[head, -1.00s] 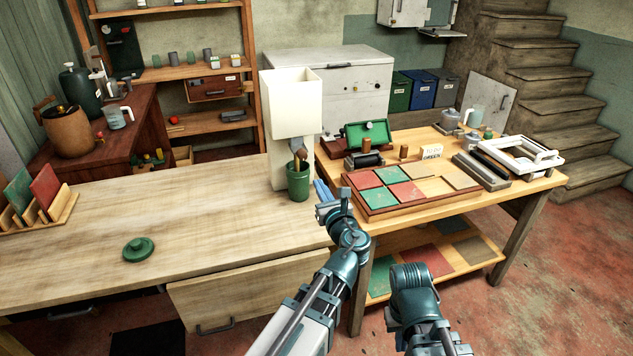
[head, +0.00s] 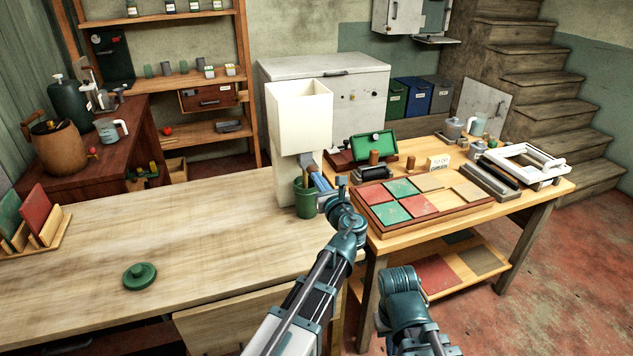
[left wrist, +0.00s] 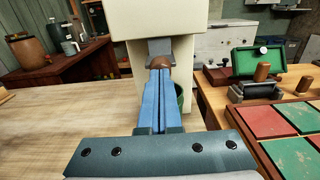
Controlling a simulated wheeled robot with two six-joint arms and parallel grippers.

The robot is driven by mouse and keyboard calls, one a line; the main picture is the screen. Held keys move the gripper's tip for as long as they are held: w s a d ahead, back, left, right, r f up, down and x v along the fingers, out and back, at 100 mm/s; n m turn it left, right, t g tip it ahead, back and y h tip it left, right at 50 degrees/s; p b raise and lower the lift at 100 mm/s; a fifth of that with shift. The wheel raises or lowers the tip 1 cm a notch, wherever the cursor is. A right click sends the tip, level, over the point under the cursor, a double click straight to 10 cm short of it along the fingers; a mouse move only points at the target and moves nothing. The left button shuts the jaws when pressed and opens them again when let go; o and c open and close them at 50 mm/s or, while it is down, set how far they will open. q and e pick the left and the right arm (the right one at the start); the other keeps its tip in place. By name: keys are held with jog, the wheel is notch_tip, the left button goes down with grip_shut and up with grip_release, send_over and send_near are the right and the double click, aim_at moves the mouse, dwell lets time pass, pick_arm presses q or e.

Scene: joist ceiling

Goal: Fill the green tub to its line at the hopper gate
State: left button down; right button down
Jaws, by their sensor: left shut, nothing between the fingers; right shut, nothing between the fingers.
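The cream hopper (head: 299,117) stands on the right end of the long bench. A grey gate plate (left wrist: 160,46) with a brown handle (left wrist: 160,62) sits under its box in the left wrist view. The green tub (head: 305,200) stands upright below the gate; its fill line and contents cannot be made out. My left gripper (head: 317,180), with blue fingers, is shut and empty, its tips just in front of and below the handle. Whether they touch it is unclear. In the left wrist view the fingers hide most of the tub (left wrist: 180,96). My right gripper's fingers do not show.
A green lid (head: 139,276) lies on the bench (head: 200,240), which is mostly clear. A tile rack (head: 45,240) stands at left.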

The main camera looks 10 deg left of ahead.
aim_at(309, 165)
pick_arm(q)
jog(key=shift+x, duration=1.25)
jog(key=shift+r, duration=0.1)
jog(key=shift+s, duration=0.1)
